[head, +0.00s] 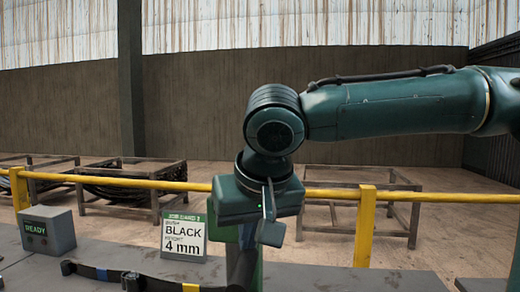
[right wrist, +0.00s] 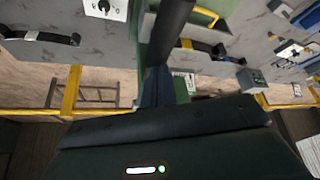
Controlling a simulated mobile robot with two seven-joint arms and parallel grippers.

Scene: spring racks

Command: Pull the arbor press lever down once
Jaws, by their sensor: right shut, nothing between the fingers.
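My right gripper (head: 270,232) hangs from the right arm in the middle of the head view, fingers downward and shut with nothing between them. In the right wrist view its fingers (right wrist: 157,88) show above the dark gripper body. A green upright (head: 249,262), seemingly part of the arbor press, stands just below and behind the gripper; most of the press is hidden or out of frame. A dark bar (head: 240,268) by this upright may be the lever. A dark rod (right wrist: 171,30) also runs up from the fingertips in the right wrist view; whether they touch is unclear. My left gripper is not in view.
A card (head: 184,237) reading "BLACK 4 mm" and a grey READY box (head: 47,231) stand on the grey bench (head: 335,277). A black banded strip (head: 105,275) lies in front. A yellow rail (head: 365,225) runs behind, with low metal racks (head: 130,180) beyond. The bench at right looks clear.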

